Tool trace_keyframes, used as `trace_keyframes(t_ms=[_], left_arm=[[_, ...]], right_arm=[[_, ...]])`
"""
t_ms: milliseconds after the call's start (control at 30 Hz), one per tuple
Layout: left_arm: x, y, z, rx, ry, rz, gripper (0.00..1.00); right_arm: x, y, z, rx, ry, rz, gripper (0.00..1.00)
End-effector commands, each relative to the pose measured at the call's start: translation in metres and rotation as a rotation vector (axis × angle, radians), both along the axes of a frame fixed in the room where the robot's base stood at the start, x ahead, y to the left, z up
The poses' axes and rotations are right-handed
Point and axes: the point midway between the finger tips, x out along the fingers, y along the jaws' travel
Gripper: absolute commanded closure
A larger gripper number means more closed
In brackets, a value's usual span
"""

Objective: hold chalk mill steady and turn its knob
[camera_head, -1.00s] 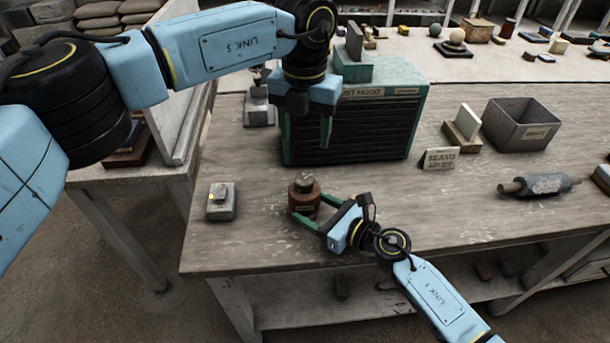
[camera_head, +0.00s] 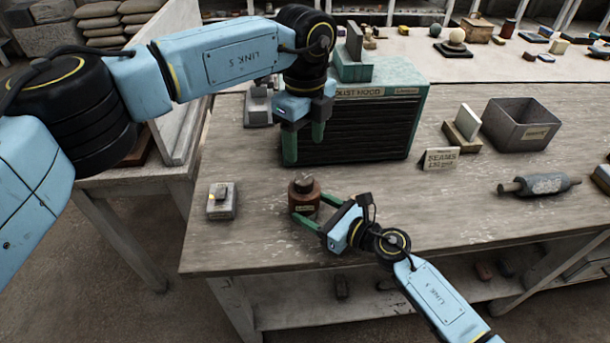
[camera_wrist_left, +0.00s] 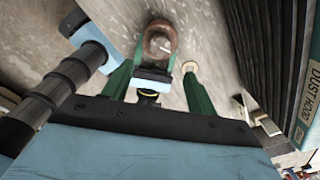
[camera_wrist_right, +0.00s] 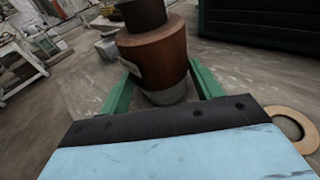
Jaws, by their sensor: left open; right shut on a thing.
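The chalk mill (camera_head: 304,198) is a small reddish-brown cylinder with a dark top and a grey knob (camera_head: 304,181). It stands upright near the front of the workbench. My right gripper (camera_head: 306,220) is shut around the lower body of the mill, and the right wrist view shows the brown body (camera_wrist_right: 155,55) between its green fingers. My left gripper (camera_head: 304,147) is open and empty, above and behind the mill, in front of the dust hood. In the left wrist view the mill (camera_wrist_left: 160,38) lies beyond the open green fingers.
The dust hood (camera_head: 385,130) stands close behind the left gripper. A grey block-like item (camera_head: 222,203) sits left of the mill. A sign (camera_head: 440,159), a grey bin (camera_head: 522,125) and a roller (camera_head: 540,185) are to the right.

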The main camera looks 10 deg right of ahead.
Motion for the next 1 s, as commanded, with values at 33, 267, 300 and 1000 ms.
trace_keyframes(t_ms=[33, 267, 300, 1000], left_arm=[[-0.001, 0.0, -0.011, 0.001, 0.004, -0.001, 0.42], [-0.001, 0.0, -0.058, 0.001, 0.005, -0.002, 0.42], [-0.001, 0.0, -0.065, 0.0, 0.003, -0.002, 0.42], [0.0, 0.0, -0.101, 0.0, 0.0, -0.003, 0.51]], right_arm=[[-0.001, 0.001, -0.001, -0.001, 0.002, 0.002, 0.59], [-0.001, 0.0, -0.001, -0.001, 0.002, 0.002, 0.59], [-0.001, 0.0, -0.001, -0.001, 0.002, 0.002, 0.59], [-0.001, 0.0, -0.001, -0.001, 0.002, 0.001, 0.59]])
